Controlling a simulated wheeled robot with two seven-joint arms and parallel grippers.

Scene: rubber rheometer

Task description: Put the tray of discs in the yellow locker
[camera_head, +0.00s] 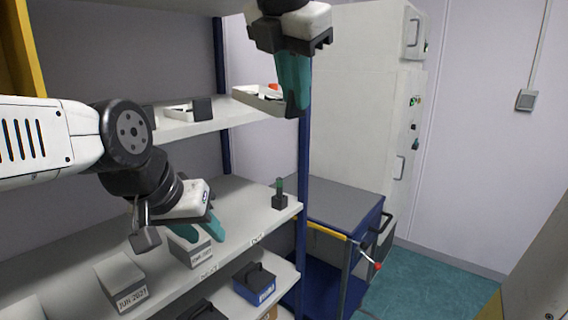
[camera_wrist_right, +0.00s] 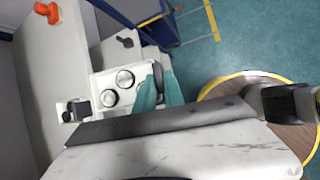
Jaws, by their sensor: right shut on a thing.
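The pale tray (camera_head: 258,104) is at the right end of the upper shelf in the head view. In the right wrist view the tray (camera_wrist_right: 128,99) holds silvery round discs (camera_wrist_right: 124,78). My right gripper (camera_head: 296,108) reaches down from above with its teal fingers at the tray's right end; in the wrist view the fingers (camera_wrist_right: 160,90) are shut on the tray's edge. My left gripper (camera_head: 203,233) is open and empty over the lower shelf, close to a grey labelled box (camera_head: 193,252). I cannot make out the yellow locker for certain; a yellow upright (camera_head: 22,48) shows at the top left.
A white open box (camera_head: 180,112) stands on the upper shelf. A blue post (camera_head: 303,170) stands beside the right gripper. The middle shelf holds another grey box (camera_head: 121,281). A blue cart (camera_head: 335,204) stands right of the shelves. A round brown top (camera_wrist_right: 240,118) shows in the wrist view.

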